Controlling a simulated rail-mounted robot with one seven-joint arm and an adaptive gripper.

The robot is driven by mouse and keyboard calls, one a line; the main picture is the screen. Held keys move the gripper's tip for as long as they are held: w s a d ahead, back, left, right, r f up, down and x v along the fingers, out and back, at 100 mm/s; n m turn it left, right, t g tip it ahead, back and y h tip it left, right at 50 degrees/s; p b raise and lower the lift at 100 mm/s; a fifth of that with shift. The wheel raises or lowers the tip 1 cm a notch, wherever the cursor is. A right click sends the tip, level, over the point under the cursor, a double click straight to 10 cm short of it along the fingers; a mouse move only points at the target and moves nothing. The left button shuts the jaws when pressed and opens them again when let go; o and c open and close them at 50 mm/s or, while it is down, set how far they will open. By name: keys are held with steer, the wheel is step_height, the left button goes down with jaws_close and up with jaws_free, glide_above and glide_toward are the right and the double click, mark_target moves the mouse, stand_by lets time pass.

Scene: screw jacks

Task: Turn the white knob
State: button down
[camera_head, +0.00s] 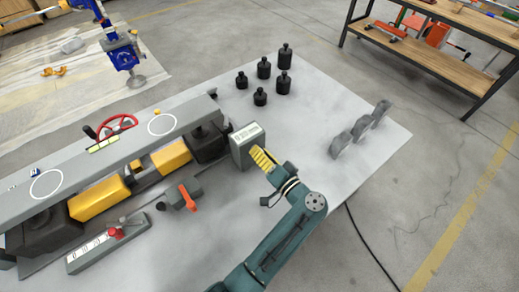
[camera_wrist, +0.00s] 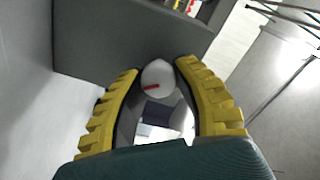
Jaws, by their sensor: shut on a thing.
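The white knob (camera_wrist: 158,80) is round with a short red mark, and it sits on the side of a grey box in the wrist view. The grey box (camera_head: 246,145) stands on the table in the head view, with a pale panel on top; the knob is hidden there. My gripper (camera_wrist: 158,72) has yellow ribbed fingers closed around the knob, one on each side. In the head view my gripper (camera_head: 262,160) reaches the box's near right side, and its fingertips are hard to make out.
The light grey table (camera_head: 310,120) has several black weights (camera_head: 264,68) at the back and grey upright brackets (camera_head: 360,130) at the right. Left of the box is a long grey machine with yellow blocks (camera_head: 100,197). An orange-handled valve (camera_head: 187,198) and a red-knobbed box (camera_head: 110,243) are nearer.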

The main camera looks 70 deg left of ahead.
steer(key=shift+m, duration=0.5)
steer(key=c, duration=0.8)
jaws_free()
steer(key=shift+o, duration=0.2)
steer(key=v, duration=1.2)
